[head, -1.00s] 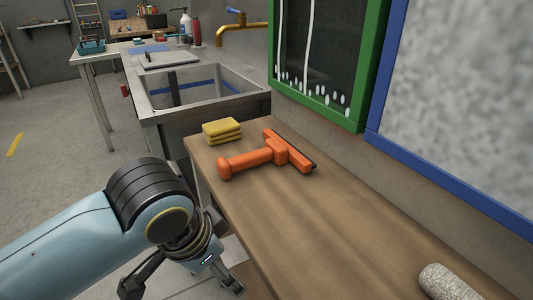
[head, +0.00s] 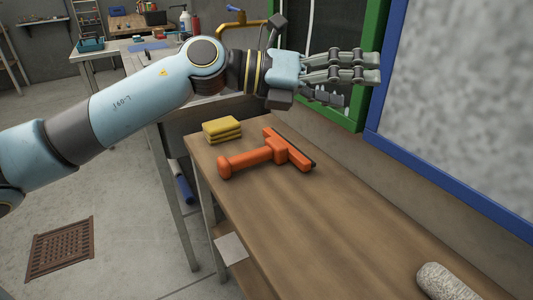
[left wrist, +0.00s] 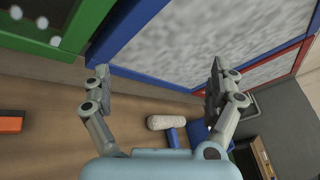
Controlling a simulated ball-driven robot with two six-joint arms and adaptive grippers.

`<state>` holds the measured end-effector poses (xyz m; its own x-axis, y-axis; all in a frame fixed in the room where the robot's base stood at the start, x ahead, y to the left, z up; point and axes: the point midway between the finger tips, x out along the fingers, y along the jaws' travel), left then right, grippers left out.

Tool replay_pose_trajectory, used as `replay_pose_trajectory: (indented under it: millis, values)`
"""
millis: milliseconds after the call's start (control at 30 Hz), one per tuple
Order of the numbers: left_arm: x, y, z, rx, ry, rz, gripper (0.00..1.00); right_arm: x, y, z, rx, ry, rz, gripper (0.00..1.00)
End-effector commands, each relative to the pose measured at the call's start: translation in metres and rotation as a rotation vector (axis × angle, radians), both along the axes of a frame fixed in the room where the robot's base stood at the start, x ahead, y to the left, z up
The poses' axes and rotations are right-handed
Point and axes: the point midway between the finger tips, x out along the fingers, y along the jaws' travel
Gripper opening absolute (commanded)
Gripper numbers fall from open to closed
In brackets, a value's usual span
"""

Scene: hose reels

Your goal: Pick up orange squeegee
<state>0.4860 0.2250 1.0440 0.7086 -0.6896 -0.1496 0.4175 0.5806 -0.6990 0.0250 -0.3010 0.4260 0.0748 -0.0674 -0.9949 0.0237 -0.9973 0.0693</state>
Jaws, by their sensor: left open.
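The orange squeegee (head: 262,157) lies on the wooden bench, its handle pointing left and its dark-edged head toward the wall. A piece of it shows at the left edge of the left wrist view (left wrist: 11,122). My left gripper (head: 375,77) is raised above and beyond the squeegee, in front of the green and blue wall frames. Its two fingers (left wrist: 157,82) are apart in the left wrist view, with nothing between them. The gripper and squeegee are apart. My right gripper is in neither view.
Yellow sponges (head: 222,130) are stacked close behind the squeegee handle. A pale fuzzy roller (head: 447,283) lies at the near right of the wooden bench (head: 300,225). The green frame (head: 372,35) and blue frame (head: 450,188) line the wall. The bench middle is clear.

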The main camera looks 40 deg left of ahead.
Motion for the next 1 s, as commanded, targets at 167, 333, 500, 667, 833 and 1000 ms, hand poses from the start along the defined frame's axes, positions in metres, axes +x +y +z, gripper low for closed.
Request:
replay_pose_trajectory:
  millis: [167, 333, 500, 667, 833, 1000]
  values:
    - [-0.002, 0.081, -0.078, 0.624, 0.22, -0.104, 0.92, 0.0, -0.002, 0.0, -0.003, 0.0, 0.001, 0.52]
    - [-0.015, 0.162, -0.101, 0.943, 0.429, -0.086, 0.92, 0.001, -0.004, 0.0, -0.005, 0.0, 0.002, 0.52]
    - [-0.018, 0.189, -0.114, 1.031, 0.51, -0.069, 0.92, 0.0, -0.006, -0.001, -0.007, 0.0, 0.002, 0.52]
    - [-0.009, 0.187, -0.141, 1.032, 0.515, -0.07, 0.92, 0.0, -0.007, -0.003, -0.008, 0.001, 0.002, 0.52]
    - [-0.003, 0.185, -0.156, 1.035, 0.512, -0.069, 0.92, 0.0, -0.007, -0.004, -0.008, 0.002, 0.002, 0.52]
    - [-0.002, 0.186, -0.176, 1.032, 0.515, -0.072, 0.92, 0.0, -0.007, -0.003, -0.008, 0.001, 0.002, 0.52]
